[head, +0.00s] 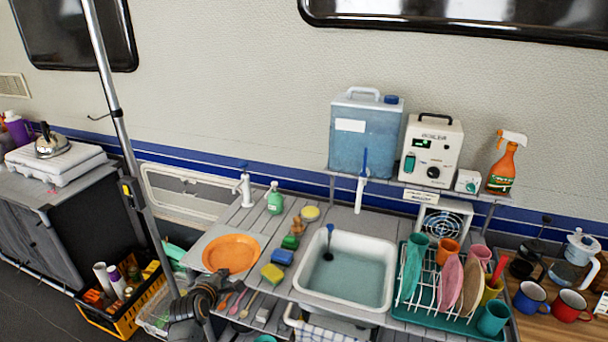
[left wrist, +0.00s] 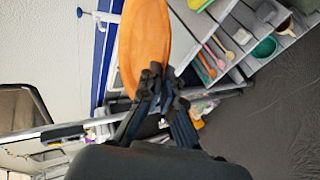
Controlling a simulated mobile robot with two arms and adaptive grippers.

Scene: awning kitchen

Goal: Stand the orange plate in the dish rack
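The orange plate (head: 231,254) lies roughly flat at the grey tray left of the sink. In the left wrist view the plate (left wrist: 145,42) fills the space just beyond my fingers. My left gripper (head: 212,284) is at the plate's near rim. In the left wrist view its fingertips (left wrist: 156,76) are close together and look shut on the rim, which they partly hide. The dish rack (head: 433,290) stands right of the sink on a green tray. It holds several upright plates, cups and a teal item. My right gripper is not in view.
The sink (head: 345,272) with water lies between plate and rack. A metal pole (head: 130,150) rises at the left. Mugs (head: 570,305) stand right of the rack.

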